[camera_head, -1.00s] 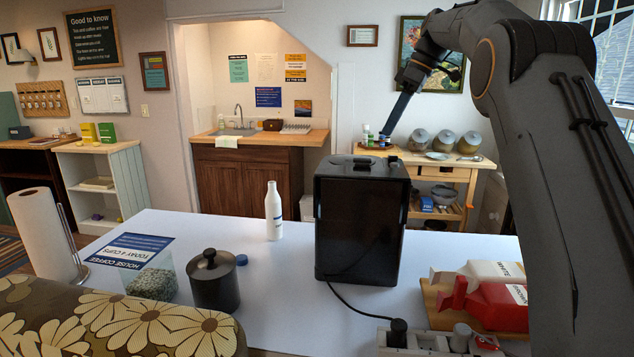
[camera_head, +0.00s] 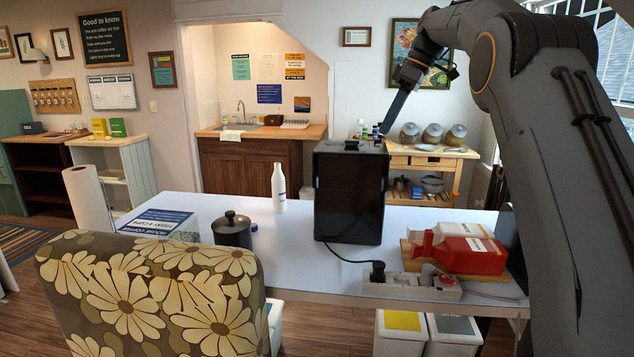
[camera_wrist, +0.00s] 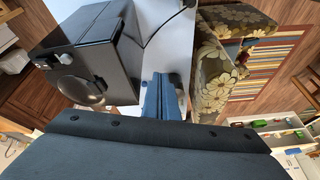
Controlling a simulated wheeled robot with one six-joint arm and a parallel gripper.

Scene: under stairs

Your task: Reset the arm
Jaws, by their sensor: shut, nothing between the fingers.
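My arm rises at the right of the head view and bends over to the left at the top. My gripper (camera_head: 392,112) points down and to the left, in front of the back wall and above the level of the table. In the wrist view its blue fingers (camera_wrist: 162,97) are together with nothing between them. A black box-shaped machine (camera_head: 348,195) stands upright on the white table (camera_head: 300,262). The machine also shows at the upper left of the wrist view (camera_wrist: 125,65). I see no contact between gripper and machine.
A floral chair (camera_head: 150,300) is at the front left. Bins (camera_head: 400,338) stand below the table. A wooden cart (camera_head: 435,160) is behind.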

